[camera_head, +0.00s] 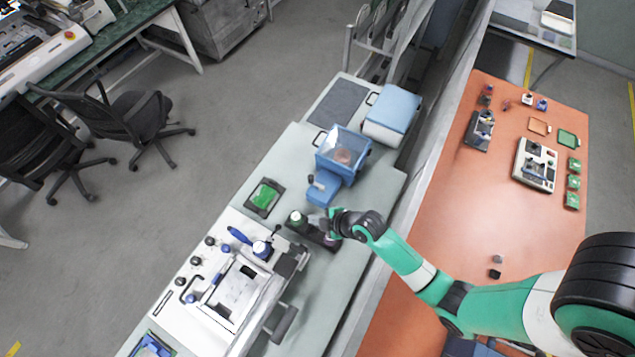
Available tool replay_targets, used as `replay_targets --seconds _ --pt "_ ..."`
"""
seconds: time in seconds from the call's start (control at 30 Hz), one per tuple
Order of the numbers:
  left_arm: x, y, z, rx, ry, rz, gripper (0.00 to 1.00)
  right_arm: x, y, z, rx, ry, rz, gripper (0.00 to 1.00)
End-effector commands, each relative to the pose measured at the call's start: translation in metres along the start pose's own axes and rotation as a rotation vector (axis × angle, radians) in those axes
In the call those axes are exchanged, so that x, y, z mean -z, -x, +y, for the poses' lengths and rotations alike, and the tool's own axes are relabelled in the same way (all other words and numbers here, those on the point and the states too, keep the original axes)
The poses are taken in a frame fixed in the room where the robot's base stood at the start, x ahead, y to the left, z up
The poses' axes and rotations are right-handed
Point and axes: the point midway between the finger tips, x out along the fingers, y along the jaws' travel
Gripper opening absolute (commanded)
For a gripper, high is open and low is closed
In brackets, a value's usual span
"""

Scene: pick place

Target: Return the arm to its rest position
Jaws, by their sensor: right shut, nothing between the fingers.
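My right arm, green, white and black, reaches in from the lower right over the orange table. Its gripper (327,227) is small in this view and sits over the pale bench, near a dark holder (299,229) and just below a blue device. The fingers are shut with nothing seen between them. The gripper partly hides the holder's right end, and I cannot tell whether they touch. My left gripper is not in view.
The blue device with a clear box (345,148) stands close to the gripper. A green item in a black tray (264,198) and a white machine (237,289) are on the pale bench. The orange table (455,210) has a wide clear middle.

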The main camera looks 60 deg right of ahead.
Motion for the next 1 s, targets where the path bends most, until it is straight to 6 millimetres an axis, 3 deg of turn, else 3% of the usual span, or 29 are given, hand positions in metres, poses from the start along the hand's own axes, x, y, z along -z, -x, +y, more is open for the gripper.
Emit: replay_targets --seconds 0.13,0.77,0.87,0.97,1.0 --pt "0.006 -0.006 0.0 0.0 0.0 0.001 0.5 -0.001 0.011 0.005 -0.001 -0.001 0.001 0.0" --pt "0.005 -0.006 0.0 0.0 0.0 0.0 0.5 0.001 0.01 0.004 0.001 0.006 0.005 0.0" --pt "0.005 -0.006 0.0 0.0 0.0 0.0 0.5 0.022 0.009 0.021 -0.024 0.029 0.038 0.0" --pt "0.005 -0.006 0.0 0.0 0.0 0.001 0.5 0.066 0.013 0.06 -0.092 0.069 0.108 0.0" --pt "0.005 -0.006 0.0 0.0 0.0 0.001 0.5 0.09 0.019 0.081 -0.133 0.089 0.146 0.0"
